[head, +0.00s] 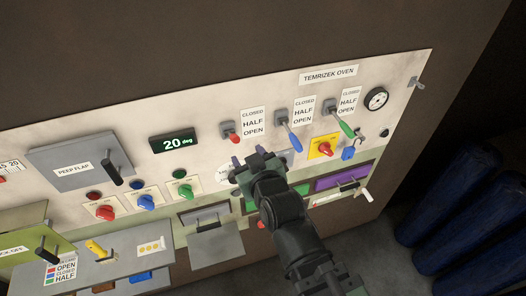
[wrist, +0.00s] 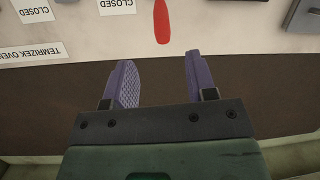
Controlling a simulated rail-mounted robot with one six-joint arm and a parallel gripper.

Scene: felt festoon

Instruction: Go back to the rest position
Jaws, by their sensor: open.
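My gripper (wrist: 156,85) is open and empty in the wrist view, its two purple fingers apart. In the head view my gripper (head: 248,162) is in front of the lower middle of the oven panel (head: 205,110). In the wrist view a red lever handle (wrist: 162,22) shows beyond the fingertips, apart from them. In the head view the levers have a red handle (head: 232,138), a blue handle (head: 295,142) and a green handle (head: 347,129). My arm hides part of the panel behind it.
A display (head: 173,141) reads 20 deg. A grey peep flap (head: 80,162) is at left, with several coloured knobs below. A grey shelf (head: 120,262) juts out at lower left. Blue rolls (head: 450,200) stand at right. Bare floor (head: 375,250) shows at lower right.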

